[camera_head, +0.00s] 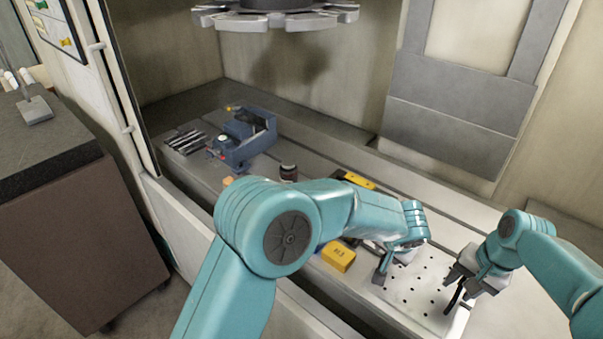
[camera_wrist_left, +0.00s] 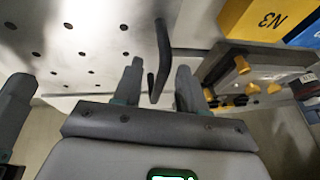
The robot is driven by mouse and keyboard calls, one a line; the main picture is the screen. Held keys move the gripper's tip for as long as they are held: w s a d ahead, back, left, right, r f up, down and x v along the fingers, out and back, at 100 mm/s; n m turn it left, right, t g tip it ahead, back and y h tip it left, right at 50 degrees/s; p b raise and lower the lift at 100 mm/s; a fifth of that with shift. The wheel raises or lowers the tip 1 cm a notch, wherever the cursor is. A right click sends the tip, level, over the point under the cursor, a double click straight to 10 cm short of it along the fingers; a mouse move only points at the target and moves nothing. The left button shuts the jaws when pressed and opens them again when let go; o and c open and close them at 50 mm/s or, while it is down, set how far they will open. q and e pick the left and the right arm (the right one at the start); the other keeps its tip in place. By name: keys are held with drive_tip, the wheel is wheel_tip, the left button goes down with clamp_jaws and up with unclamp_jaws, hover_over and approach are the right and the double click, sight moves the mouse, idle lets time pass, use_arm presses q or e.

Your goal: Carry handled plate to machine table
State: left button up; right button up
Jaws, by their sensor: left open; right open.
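The handled plate (camera_head: 412,297) is a pale flat plate with rows of dark holes, lying on the machine table (camera_head: 310,200). It also shows in the left wrist view (camera_wrist_left: 90,35). A dark curved handle (camera_head: 454,299) stands at its right side, by my right gripper (camera_head: 466,287), whose jaws are open around or beside it; I cannot tell which. My left gripper (camera_head: 394,266) is over the plate's left side. In the left wrist view a dark handle (camera_wrist_left: 163,50) rises between its open fingers (camera_wrist_left: 158,88). My left arm hides part of the table.
A yellow block (camera_head: 338,256) marked N3 lies left of the plate, also in the left wrist view (camera_wrist_left: 258,17). A blue vise (camera_head: 245,138), metal bars (camera_head: 186,140) and a small dark cylinder (camera_head: 289,172) stand farther back. A tool carousel (camera_head: 275,15) hangs above.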

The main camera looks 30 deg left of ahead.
drive_tip(key=shift+r, duration=0.1)
use_arm(q)
drive_tip(key=v, duration=1.2)
use_arm(e)
wheel_tip(320, 180, up, 12)
drive_tip(key=d, duration=0.2)
drive_tip(key=shift+s+d+f, duration=0.15)
drive_tip(key=shift+d+f, duration=0.05)
use_arm(q)
drive_tip(key=shift+s, duration=0.15)
use_arm(e)
drive_tip(key=shift+s, duration=0.15)
